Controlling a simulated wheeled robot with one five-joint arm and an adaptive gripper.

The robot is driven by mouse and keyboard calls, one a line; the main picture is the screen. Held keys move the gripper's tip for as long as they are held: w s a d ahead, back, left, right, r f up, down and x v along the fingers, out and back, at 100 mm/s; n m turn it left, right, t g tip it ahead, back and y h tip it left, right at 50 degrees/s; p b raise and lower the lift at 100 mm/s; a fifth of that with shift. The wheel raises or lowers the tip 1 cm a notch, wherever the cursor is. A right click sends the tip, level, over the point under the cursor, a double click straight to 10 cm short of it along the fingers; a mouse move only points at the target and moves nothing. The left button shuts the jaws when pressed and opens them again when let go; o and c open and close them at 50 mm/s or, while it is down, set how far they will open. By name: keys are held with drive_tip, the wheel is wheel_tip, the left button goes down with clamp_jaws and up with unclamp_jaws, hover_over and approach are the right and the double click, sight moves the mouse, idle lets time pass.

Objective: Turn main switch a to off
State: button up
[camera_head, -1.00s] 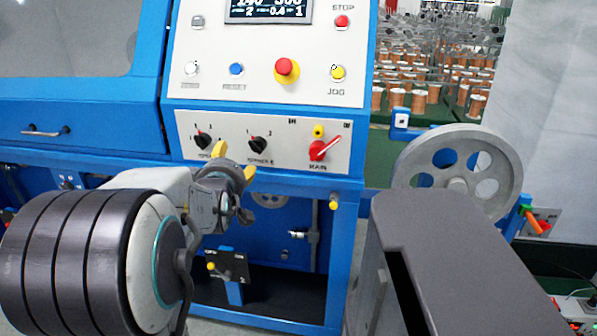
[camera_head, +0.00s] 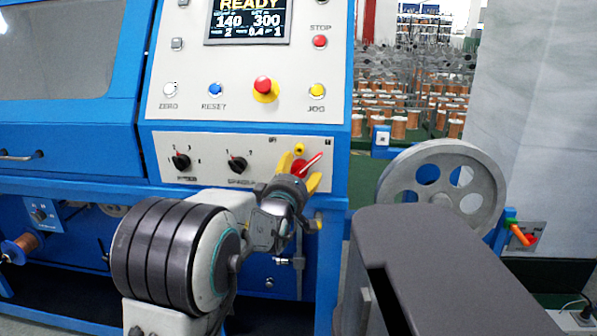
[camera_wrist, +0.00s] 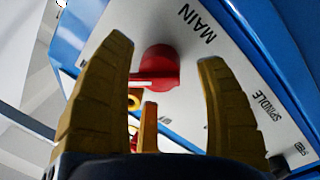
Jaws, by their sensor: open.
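The main switch (camera_head: 301,167) is a red rotary knob with a red and white handle on the white lower panel of the blue machine. In the head view its handle points up and to the right. In the wrist view the red knob (camera_wrist: 158,68) sits between my yellow fingers, beside the label MAIN, a little beyond the fingertips. My gripper (camera_head: 300,172) is open and in front of the switch, with a finger on either side of it in the picture. I cannot tell whether any finger touches the knob. My gripper partly hides the switch's lower part in the head view.
Two black selector knobs (camera_head: 181,161) and (camera_head: 238,165) are left of the switch. A small yellow part (camera_head: 299,149) is just above it. Higher up are a red emergency button (camera_head: 263,86) and a lit READY display (camera_head: 247,22). A grey pulley wheel (camera_head: 442,187) stands at right.

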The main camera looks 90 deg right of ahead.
drive_tip(key=shift+x, duration=0.8)
drive_tip(key=shift+c, duration=0.3)
drive_tip(key=c, duration=1.2)
